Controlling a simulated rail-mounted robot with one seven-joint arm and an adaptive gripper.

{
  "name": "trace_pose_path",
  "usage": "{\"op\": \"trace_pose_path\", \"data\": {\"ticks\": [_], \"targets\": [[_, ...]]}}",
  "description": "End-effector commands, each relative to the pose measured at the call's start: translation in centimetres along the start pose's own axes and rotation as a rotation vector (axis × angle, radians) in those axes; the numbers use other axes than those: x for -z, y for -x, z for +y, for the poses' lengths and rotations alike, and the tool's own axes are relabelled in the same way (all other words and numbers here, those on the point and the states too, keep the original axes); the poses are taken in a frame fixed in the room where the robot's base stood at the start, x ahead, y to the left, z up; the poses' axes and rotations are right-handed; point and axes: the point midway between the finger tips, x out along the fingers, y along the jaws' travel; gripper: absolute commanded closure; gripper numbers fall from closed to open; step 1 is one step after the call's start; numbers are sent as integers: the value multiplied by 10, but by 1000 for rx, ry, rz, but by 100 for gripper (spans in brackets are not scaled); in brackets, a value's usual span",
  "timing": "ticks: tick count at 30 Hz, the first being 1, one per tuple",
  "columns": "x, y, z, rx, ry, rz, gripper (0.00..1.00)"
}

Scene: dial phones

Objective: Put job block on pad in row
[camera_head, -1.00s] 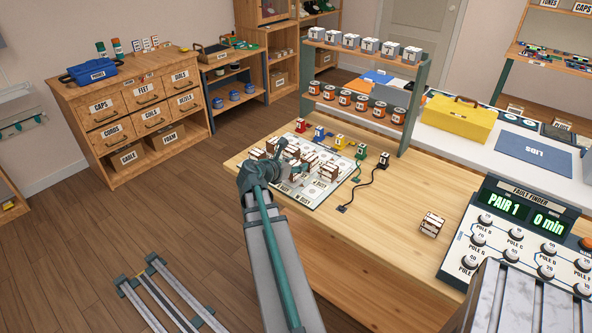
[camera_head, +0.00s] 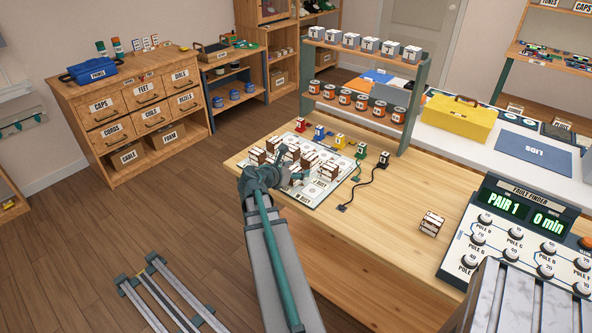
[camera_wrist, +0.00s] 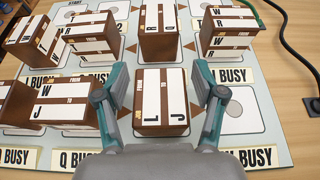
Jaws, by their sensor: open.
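Brown-and-white job blocks stand on a pale board of pads (camera_wrist: 262,135); the board also shows in the head view (camera_head: 322,198). In the wrist view a block lettered J (camera_wrist: 161,98) lies between the two teal fingers of my gripper (camera_wrist: 161,78). The fingers are apart, one at each side of it; I cannot tell whether they touch it. A bare pad with a pale circle (camera_wrist: 234,110) lies just right of the right finger. Other blocks stand beyond (camera_wrist: 158,32), at far right (camera_wrist: 228,30) and at left (camera_wrist: 72,100). In the head view my wrist hides part of the board.
A lone block (camera_head: 432,223) sits on open tabletop at right, near the fault finder (camera_head: 520,235). Coloured plugs (camera_head: 318,132) and cords line the board's far edge. A shelf stand (camera_head: 365,75) with cans and white boxes rises behind.

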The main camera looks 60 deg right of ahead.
Motion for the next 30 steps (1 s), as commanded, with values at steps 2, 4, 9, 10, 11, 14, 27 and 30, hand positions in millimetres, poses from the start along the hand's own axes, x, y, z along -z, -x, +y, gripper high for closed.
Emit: {"op": "trace_pose_path", "data": {"ticks": [2, 4, 9, 10, 11, 14, 27, 30], "targets": [[-1, 0, 0, 0, 0, 0, 31], [-3, 1, 0, 0, -1, 0, 31], [-3, 20, -1, -3, -1, -1, 31], [-2, 25, -1, -3, -1, -1, 31], [-2, 31, -1, -4, -1, -1, 31], [-2, 50, -1, -4, 0, -1, 31], [-2, 116, 0, -2, 0, 0, 31], [-2, 120, 0, -1, 0, 0, 31]]}}
